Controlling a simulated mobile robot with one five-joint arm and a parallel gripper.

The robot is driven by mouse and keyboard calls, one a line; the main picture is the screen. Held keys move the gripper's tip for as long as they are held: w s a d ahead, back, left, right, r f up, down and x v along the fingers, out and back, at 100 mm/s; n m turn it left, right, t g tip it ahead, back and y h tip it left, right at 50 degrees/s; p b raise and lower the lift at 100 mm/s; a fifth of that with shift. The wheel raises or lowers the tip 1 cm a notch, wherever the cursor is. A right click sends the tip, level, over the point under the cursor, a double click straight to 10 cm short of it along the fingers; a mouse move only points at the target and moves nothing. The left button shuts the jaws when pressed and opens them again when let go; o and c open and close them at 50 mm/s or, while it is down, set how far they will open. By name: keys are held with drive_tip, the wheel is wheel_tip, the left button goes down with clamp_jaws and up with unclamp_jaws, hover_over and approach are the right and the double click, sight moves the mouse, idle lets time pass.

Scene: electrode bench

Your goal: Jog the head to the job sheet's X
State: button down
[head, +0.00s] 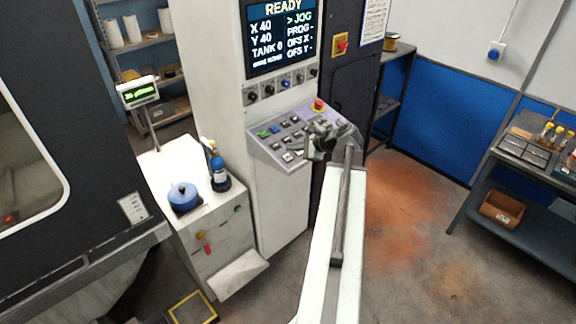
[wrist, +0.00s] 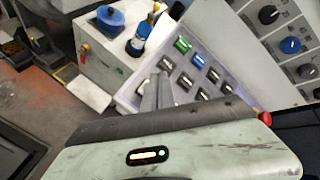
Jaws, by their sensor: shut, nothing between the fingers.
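The control screen (head: 281,38) reads READY, X 40, Y 40, TANK 0, with the mark beside JOG; PROG and both OFS lines show dashes. Below it, the sloped key panel (head: 262,148) bears a green key (head: 264,134), a blue key and several grey and white keys. The green key (wrist: 182,45) and blue key (wrist: 198,60) also show in the wrist view. My gripper (head: 322,142) is shut and empty over the panel's right part; its fingers (wrist: 155,92) show by the keys. Contact is unclear. A printed sheet (head: 374,22) hangs upper right, its text unreadable.
A red stop button (head: 318,105) sits at the panel's upper edge, close to my gripper. Knobs (head: 268,91) line up under the screen. A white cabinet (head: 160,170) left holds a blue pot (head: 184,196) and blue bottle (head: 218,170).

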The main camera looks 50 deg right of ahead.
drive_tip(key=shift+w+f+b, duration=0.25)
drive_tip(key=shift+f+b, duration=0.25)
drive_tip(key=shift+f, duration=0.5)
idle(1.2)
drive_tip(key=shift+w+f+b, duration=0.1)
drive_tip(key=shift+f+b, duration=0.3)
drive_tip(key=shift+f, duration=0.05)
drive_tip(key=shift+f+b, duration=0.35)
drive_tip(key=shift+b, duration=0.05)
idle(0.4)
drive_tip(key=shift+r, duration=0.15)
drive_tip(key=shift+r+p, duration=0.65)
drive_tip(key=shift+p, duration=0.2)
drive_tip(key=r+p, duration=0.2)
drive_tip(key=s+r+p, duration=0.1)
drive_tip(key=r+p, duration=0.2)
drive_tip(key=shift+s, duration=0.15)
